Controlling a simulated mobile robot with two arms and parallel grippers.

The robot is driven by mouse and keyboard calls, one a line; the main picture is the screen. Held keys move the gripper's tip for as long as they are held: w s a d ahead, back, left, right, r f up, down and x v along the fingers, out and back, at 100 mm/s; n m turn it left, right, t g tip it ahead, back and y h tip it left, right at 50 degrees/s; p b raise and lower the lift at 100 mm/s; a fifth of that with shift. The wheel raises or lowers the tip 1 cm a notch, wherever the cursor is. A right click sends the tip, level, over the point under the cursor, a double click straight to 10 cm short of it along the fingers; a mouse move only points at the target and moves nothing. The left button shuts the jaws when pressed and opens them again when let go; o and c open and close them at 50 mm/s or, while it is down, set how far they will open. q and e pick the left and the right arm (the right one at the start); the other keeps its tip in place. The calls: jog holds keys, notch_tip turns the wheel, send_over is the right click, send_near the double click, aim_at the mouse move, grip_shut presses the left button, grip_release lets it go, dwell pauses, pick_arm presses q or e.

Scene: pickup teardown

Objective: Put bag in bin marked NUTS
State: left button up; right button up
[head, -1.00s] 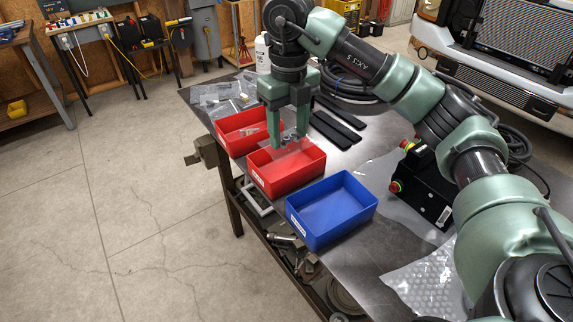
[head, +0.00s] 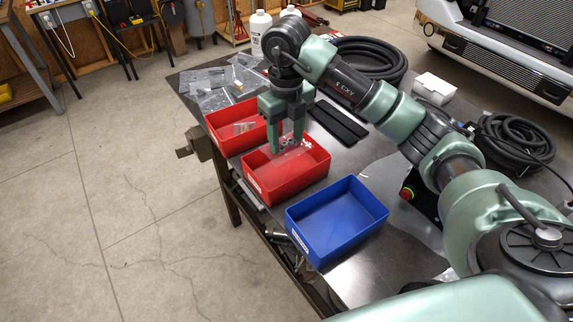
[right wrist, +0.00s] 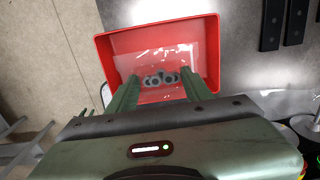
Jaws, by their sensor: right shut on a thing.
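My right gripper (head: 287,144) points down and is shut on a clear plastic bag (head: 291,147) with several grey ring-shaped nuts in it. The bag also shows between the fingers in the right wrist view (right wrist: 160,62). It hangs over the open middle red bin (head: 292,184), within its outline in the right wrist view (right wrist: 206,50). I cannot tell whether it touches the bin's floor. A far red bin (head: 222,121) and a near blue bin (head: 335,240) stand in the same row. Their front labels are too small to read. My left gripper is out of view.
The far red bin holds a small clear bag (head: 243,127). More clear bags (head: 215,97) lie behind it on the dark table. Black strips (head: 338,123), a coiled black hose (head: 372,57) and a white box (head: 434,88) lie farther back. The blue bin is empty.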

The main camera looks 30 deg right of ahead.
jog(key=p, duration=0.1)
send_over(286, 174)
notch_tip(286, 174, down, 5)
jog(key=shift+d+f, duration=0.1)
jog(key=shift+f, duration=0.6)
notch_tip(286, 174, down, 4)
jog(key=shift+r+p, duration=0.15)
jog(key=shift+p, duration=0.4)
jog(key=o, duration=1.4)
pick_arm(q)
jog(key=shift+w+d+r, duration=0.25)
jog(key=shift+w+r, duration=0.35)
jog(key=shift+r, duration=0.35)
